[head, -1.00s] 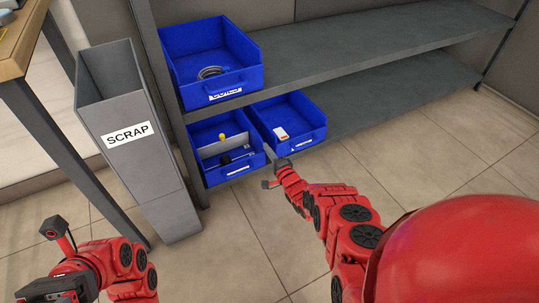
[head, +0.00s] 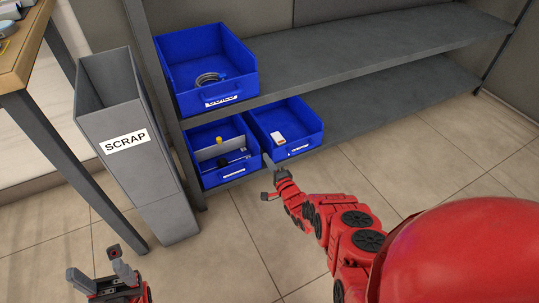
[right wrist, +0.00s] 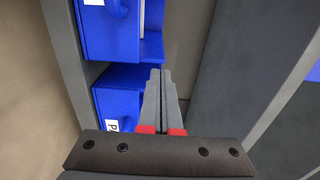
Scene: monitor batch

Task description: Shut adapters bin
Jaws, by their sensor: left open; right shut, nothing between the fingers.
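Three open-topped blue bins stand on a grey shelf unit, and I cannot read which label says adapters. The upper bin (head: 195,97) holds a coiled grey cable. The lower left bin (head: 223,174) has a grey divider, a yellow item and dark items. The lower right bin (head: 312,141) holds a small white and orange item. My right gripper (head: 266,158) is shut and empty, in front of the lower bins near where they meet; contact is unclear. Its fingers show in the right wrist view (right wrist: 161,72) near blue bin fronts. My left gripper (head: 102,274) is open, low at left, away from the bins.
A tall grey scrap container (head: 140,175) stands left of the shelf, close to its post. A wooden-topped table (head: 30,55) is at the far left. The lower shelf (head: 400,100) is bare right of the bins. The tiled floor in front is clear.

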